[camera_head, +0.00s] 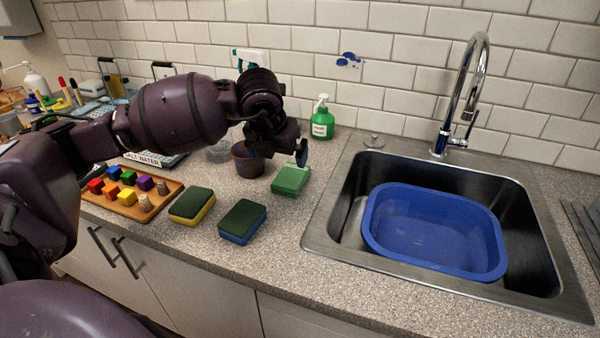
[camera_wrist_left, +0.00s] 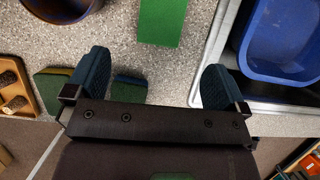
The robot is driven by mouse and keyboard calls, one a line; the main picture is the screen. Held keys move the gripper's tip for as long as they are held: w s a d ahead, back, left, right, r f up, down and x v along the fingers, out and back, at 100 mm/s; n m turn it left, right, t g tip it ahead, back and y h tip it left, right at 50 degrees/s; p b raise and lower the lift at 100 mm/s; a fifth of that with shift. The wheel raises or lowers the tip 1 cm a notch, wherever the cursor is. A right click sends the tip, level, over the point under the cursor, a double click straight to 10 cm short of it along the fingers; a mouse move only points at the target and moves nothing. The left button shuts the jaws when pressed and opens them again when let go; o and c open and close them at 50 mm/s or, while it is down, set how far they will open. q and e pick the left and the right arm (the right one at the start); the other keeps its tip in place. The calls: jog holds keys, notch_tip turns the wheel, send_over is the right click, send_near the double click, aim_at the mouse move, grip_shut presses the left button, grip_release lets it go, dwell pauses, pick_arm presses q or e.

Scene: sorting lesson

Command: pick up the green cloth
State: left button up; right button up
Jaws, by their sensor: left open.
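The green cloth (camera_head: 290,179) lies folded on the speckled counter, left of the sink. It also shows as a flat green rectangle at the top middle of the left wrist view (camera_wrist_left: 162,20). My left gripper (camera_head: 301,155) is above the counter, close over the far end of the cloth in the head view. In the left wrist view its two blue-grey fingers (camera_wrist_left: 155,80) stand wide apart with nothing between them, and the cloth lies ahead of them. My right gripper is in neither view.
A blue-and-green sponge (camera_head: 242,222) and a yellow-and-green sponge (camera_head: 192,205) lie left of the cloth. A brown pot (camera_head: 247,160) stands behind it. A green soap bottle (camera_head: 322,120) is by the wall. The sink holds a blue basin (camera_head: 380,238). A wooden block tray (camera_head: 125,202) sits left.

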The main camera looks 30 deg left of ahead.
aim_at(288, 180)
pick_arm(q)
jog(key=x, duration=0.4)
jog(key=shift+s+f+b, duration=0.15)
jog(key=shift+f+b, duration=0.15)
jog(key=shift+b, duration=0.05)
jog(key=shift+f, duration=0.35)
jog(key=shift+w+f, duration=0.3)
jog(key=shift+f, duration=0.05)
jog(key=b+x, duration=0.1)
jog(key=x, duration=0.3)
jog(key=shift+w+d+f, duration=0.1)
jog(key=shift+f, duration=0.2)
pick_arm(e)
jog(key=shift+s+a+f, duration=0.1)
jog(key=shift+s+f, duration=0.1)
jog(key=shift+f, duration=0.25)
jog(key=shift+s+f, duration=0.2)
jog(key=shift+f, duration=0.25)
